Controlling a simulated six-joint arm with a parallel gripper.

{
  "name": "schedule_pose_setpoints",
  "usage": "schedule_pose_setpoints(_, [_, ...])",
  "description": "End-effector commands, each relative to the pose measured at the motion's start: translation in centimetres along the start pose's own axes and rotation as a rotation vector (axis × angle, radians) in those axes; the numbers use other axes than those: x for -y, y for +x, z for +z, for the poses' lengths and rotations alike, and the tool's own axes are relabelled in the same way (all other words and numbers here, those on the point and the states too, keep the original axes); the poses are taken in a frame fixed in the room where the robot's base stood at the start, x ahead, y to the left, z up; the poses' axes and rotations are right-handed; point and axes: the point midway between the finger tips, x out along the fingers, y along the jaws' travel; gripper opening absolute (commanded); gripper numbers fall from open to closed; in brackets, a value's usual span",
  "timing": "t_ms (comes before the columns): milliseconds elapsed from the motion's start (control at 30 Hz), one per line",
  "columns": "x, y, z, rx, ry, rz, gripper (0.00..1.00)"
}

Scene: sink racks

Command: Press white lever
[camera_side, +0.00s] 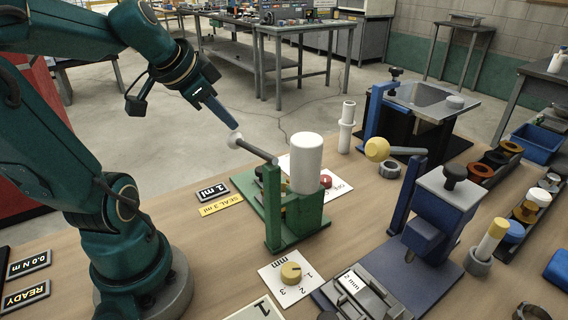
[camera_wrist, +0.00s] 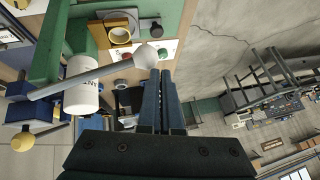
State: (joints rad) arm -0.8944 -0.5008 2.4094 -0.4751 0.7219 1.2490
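The white lever is a grey rod with a white ball (camera_side: 235,139) at its end. It is hinged on a green press (camera_side: 273,205) and points up and to the left in the side view. A white cylinder (camera_side: 306,163) stands on the press. In the wrist view the white ball (camera_wrist: 145,56) is just ahead and slightly left of the fingertips. My gripper (camera_side: 233,125) has its blue fingers together and empty, just above the ball in the side view. In the wrist view the gripper (camera_wrist: 160,72) shows its two fingers side by side. I cannot tell whether they touch the ball.
A blue press (camera_side: 440,205) with a yellow-ball lever (camera_side: 377,148) stands to the right. A dial card (camera_side: 291,272) lies in front of the green press. Label plates (camera_side: 213,192) lie left of it. Bins and small parts fill the right side.

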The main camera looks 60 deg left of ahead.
Motion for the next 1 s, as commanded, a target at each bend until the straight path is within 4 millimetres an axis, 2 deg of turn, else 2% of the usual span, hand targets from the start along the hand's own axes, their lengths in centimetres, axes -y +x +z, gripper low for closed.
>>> schedule_pose_setpoints(300, [-0.2, 0.9, 0.7, 0.004, 0.002, 0.002, 0.0])
schedule_pose_setpoints(767, [-0.4, 1.0, 0.8, 0.008, 0.003, 0.008, 0.0])
schedule_pose_setpoints(1000, [-0.2, -0.7, 0.7, 0.002, 0.001, 0.001, 0.0])
